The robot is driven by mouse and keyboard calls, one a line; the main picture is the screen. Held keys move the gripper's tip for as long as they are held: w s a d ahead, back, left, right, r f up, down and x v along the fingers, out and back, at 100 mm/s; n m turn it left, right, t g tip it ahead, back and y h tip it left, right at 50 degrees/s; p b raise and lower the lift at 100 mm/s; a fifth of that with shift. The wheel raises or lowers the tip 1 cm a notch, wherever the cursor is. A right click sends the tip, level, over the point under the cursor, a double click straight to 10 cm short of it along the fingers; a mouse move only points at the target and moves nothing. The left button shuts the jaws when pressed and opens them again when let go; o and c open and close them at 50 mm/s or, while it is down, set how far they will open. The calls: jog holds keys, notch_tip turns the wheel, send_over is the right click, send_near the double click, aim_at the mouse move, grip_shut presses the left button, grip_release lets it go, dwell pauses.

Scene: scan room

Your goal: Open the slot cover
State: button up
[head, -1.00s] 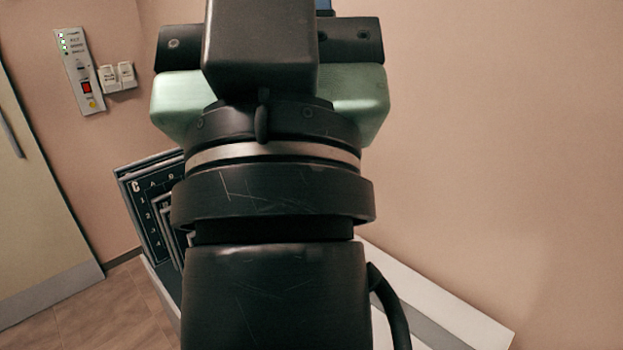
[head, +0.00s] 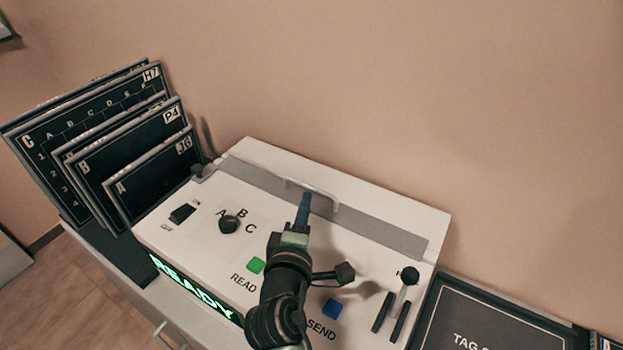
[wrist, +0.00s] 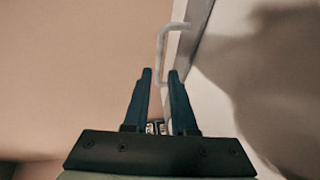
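The slot cover (head: 388,230) is a long grey strip across the back of the white console's top. It lies flat, with a pale bar handle (head: 322,191) standing on it. My gripper (head: 306,196) is at the handle's near side in the head view, its blue fingers pointing to it. My arm hides part of the console front.
The white console (head: 190,230) has a dial (head: 229,225), a green READ button (head: 257,265), a blue SEND button (head: 333,309) and a lit READY display (head: 195,289). Black lettered plates (head: 150,180) stand at left. A dark tray (head: 490,325) is at right. A wall rises behind.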

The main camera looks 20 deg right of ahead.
aim_at(311, 187)
jog(key=x, duration=1)
jog(key=shift+w+b, duration=0.1)
jog(key=shift+b, duration=0.2)
jog(key=shift+c, duration=0.3)
grip_shut()
dwell(0.7)
